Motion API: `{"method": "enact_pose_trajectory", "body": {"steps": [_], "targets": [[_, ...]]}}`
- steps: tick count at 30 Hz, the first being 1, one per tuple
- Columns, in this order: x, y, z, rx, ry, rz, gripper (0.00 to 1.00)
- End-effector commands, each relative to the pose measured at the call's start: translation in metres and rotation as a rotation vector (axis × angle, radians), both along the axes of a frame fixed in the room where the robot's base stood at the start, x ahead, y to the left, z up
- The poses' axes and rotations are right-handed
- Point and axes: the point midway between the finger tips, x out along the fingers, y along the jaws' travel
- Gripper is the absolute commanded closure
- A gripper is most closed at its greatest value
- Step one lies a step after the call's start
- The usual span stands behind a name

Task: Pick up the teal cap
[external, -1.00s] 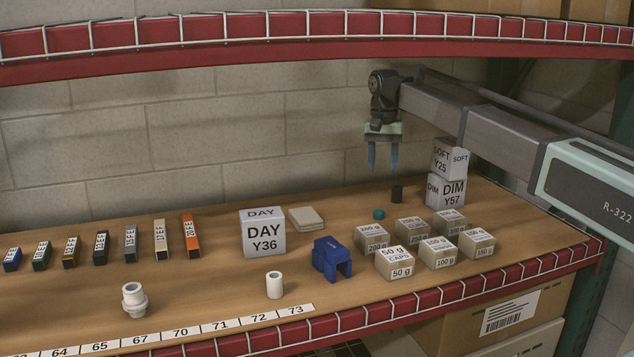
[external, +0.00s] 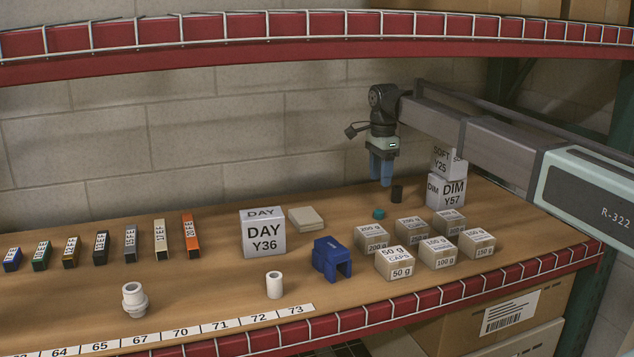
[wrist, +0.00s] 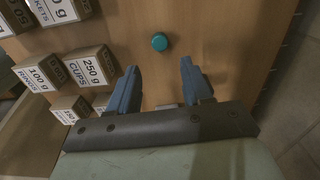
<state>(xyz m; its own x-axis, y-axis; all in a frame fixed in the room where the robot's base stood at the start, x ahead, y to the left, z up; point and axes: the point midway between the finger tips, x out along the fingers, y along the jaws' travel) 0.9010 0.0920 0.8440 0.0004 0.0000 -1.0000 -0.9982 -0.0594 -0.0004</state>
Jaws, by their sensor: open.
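The small round teal cap (external: 378,214) lies on the wooden shelf, behind the small boxes. In the wrist view the teal cap (wrist: 160,42) sits beyond the fingertips, about midway between them sideways. My gripper (external: 381,184) hangs with its blue fingers pointing down, above the shelf and close to the cap in the external view. In the wrist view my gripper (wrist: 160,72) is open, with a clear gap between its fingers. Nothing shows held between the fingers.
Stacked white cubes (external: 446,191) rise further right, near my arm. Several small labelled boxes (external: 394,264) stand in front. A blue bracket (external: 331,257) and a beige block (external: 306,218) are to the left.

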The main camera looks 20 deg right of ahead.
Motion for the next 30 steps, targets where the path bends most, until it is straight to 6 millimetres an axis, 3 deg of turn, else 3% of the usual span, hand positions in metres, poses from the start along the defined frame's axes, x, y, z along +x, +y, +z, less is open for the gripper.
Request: {"method": "enact_pose_trajectory", "body": {"steps": [6, 19, 30], "targets": [[0.000, 0.000, -0.036, 0.000, 0.002, 0.001, 0.51], [0.001, -0.001, -0.060, 0.000, 0.001, 0.002, 0.51], [0.003, -0.002, -0.101, 0.000, 0.001, 0.002, 0.51]]}}
